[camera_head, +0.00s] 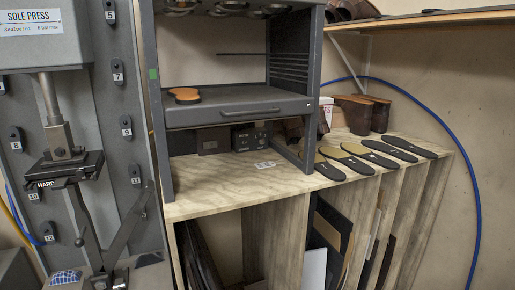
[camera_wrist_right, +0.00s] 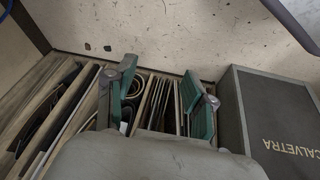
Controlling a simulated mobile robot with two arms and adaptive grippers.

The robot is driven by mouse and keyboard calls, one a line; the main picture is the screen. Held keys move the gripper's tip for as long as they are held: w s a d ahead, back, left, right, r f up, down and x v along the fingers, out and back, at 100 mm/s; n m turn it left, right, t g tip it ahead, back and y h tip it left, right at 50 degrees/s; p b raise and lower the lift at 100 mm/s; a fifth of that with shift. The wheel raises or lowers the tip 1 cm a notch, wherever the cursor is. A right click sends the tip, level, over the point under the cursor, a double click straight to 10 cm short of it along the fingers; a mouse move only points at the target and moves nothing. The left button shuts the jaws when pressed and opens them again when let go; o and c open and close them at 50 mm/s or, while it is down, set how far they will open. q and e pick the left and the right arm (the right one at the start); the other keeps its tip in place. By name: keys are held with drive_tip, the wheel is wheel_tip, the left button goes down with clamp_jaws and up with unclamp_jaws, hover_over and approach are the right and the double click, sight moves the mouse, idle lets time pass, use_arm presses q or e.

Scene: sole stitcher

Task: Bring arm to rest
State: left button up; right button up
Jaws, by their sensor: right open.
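My right gripper (camera_wrist_right: 160,98) shows in the right wrist view with its two green-padded fingers spread wide apart. It is open, and nothing is held between the fingers. Behind the fingers are upright boards and sheets (camera_wrist_right: 158,100) in a slotted wooden rack. A dark box lettered CALVETRA (camera_wrist_right: 275,110) stands to the right of the fingers, apart from them. Neither gripper shows in the head view, and my left gripper is in no view.
A sole press (camera_head: 45,35) stands at left in the head view. A grey shelf unit (camera_head: 240,108) holds an orange-topped sole (camera_head: 184,95). Several dark soles (camera_head: 378,160) and brown boots (camera_head: 362,112) rest on the wooden bench (camera_head: 225,185). A blue hose (camera_head: 478,210) curves along the right wall.

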drive_tip(key=s+a+f+g, duration=0.1)
drive_tip(key=s+f, duration=0.2)
drive_tip(key=s, duration=0.7)
drive_tip(key=s+a+f+g+b, duration=0.1)
drive_tip(key=s+a+f+g, duration=0.1)
drive_tip(key=s, duration=0.9)
drive_tip(key=shift+f+g, duration=0.3)
drive_tip(key=shift+f, duration=0.3)
